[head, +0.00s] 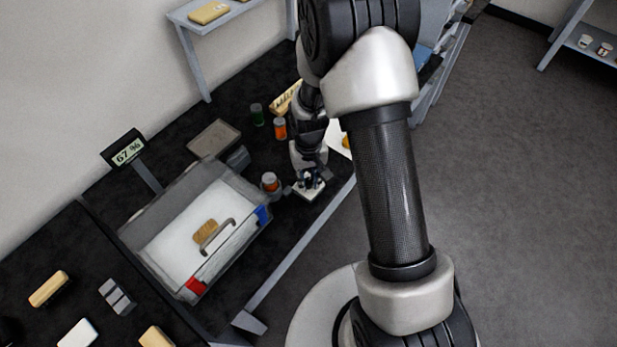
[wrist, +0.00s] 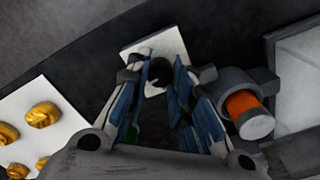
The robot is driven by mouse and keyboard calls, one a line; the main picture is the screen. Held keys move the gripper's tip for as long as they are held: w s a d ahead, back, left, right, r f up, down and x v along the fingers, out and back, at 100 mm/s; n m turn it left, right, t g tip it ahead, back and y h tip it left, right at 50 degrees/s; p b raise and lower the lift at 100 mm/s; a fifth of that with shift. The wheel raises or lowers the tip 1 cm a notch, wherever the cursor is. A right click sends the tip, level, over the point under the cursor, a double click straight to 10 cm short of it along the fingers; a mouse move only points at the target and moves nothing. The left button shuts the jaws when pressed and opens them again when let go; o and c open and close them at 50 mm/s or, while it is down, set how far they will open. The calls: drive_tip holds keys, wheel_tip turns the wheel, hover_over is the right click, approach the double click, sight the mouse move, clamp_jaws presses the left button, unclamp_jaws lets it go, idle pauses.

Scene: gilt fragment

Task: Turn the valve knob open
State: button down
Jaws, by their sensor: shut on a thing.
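The valve knob (wrist: 160,73) is dark and round and stands on a white square plate (wrist: 148,48) in the wrist view. My gripper (wrist: 162,68) has its blue-padded fingers on either side of the knob and is shut on it. In the head view my gripper (head: 310,180) is low over the same white plate (head: 307,194), near the front edge of the dark bench. The knob is hidden there behind the fingers. I cannot tell how far the knob is turned.
An orange cylinder in a grey holder (wrist: 242,108) stands close right of my fingers. A clear-sided bin (head: 170,226) with a handled lid is to the left.

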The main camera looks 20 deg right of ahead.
sight(308, 181)
drive_tip(key=shift+m, duration=0.6)
drive_tip(key=c, duration=1.4)
unclamp_jaws()
drive_tip(key=shift+o, duration=0.2)
drive_tip(key=shift+r, duration=0.1)
wheel_tip(308, 181, up, 12)
